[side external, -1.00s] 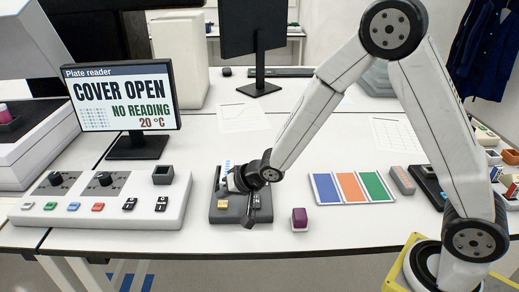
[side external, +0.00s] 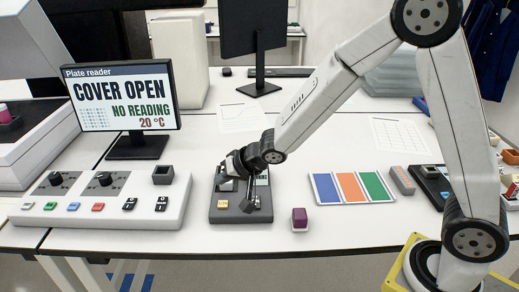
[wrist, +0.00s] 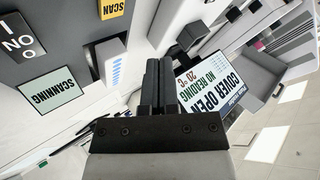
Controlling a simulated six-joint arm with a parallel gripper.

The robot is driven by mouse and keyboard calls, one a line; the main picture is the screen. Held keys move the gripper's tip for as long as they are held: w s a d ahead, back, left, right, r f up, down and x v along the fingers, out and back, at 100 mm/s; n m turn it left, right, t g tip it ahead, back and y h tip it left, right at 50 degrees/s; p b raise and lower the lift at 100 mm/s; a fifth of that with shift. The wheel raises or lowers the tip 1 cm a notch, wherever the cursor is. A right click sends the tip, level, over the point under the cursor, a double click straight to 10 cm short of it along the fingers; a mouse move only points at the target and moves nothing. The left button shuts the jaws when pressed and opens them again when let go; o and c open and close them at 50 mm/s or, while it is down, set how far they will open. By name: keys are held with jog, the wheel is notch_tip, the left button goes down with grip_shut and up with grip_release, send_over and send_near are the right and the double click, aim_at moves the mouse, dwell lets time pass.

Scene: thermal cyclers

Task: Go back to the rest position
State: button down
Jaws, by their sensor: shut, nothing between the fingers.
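The scanner has a yellow SCAN button (wrist: 112,7) and a pale green display (wrist: 49,90) reading SCANNING. A white piece with blue marks (wrist: 116,70) shows beside the scanner's dark part in the wrist view. My wrist and gripper hide part of the scanner in the side external view.
A white control panel (side external: 120,212) with knobs and buttons stands left of the scanner. The plate reader screen (side external: 120,95) reads COVER OPEN, NO READING. A purple-topped block (side external: 299,219) and a three-colour mat (side external: 352,187) lie to the right. White table shows between them.

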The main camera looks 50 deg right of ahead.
dwell(0.4)
jog(key=shift+s+d, duration=0.35)
jog(key=shift+d, duration=0.05)
jog(key=s+d+h, duration=0.1)
jog(key=s+d, duration=0.1)
jog(key=s+d+n+g+h, duration=0.1)
jog(key=s+d, duration=0.1)
jog(key=s+d+g, duration=0.1)
jog(key=s+d, duration=0.1)
jog(key=shift+s+f+n+h, duration=0.1)
jog(key=shift+s+n+h, duration=0.2)
jog(key=shift+h, duration=0.1)
jog(key=s+d+n+g, duration=0.1)
jog(key=s, duration=0.2)
jog(key=s+d+n+g, duration=0.1)
jog(key=s, duration=0.3)
jog(key=s+d+g, duration=0.1)
jog(key=s, duration=0.3)
jog(key=shift+d+f+n+g+h, duration=0.15)
jog(key=shift+f+n+g+h, duration=0.15)
jog(key=shift+f+n, duration=0.1)
jog(key=shift+s+f, duration=0.1)
jog(key=shift+s, duration=0.65)
dwell(3.7)
